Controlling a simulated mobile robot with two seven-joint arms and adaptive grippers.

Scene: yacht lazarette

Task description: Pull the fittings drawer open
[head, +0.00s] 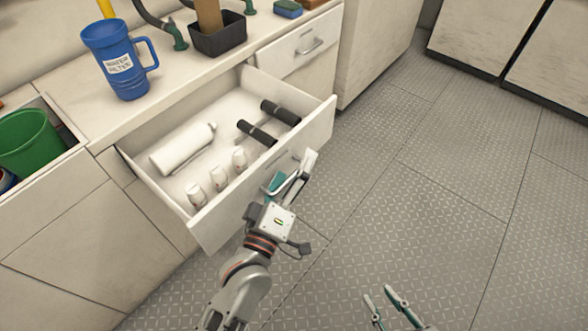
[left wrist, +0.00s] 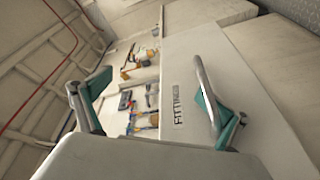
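The fittings drawer (head: 232,212) stands pulled well out of the counter, its inside in plain view. It holds a white bottle (head: 184,149), several small white containers (head: 217,175) and two black-handled tools (head: 257,133). My left gripper (head: 291,178) is at the outer face of the drawer front. In the left wrist view its fingers (left wrist: 150,105) are spread apart, with the FITTINGS label (left wrist: 176,103) showing between them. My right gripper (head: 379,295) is open and empty over the floor.
A blue jug (head: 116,62) and a black tray (head: 218,38) stand on the counter. A shut drawer (head: 302,52) is at the right, and an open compartment with a green bucket (head: 30,142) is at the left. The floor (head: 440,200) at the right is clear.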

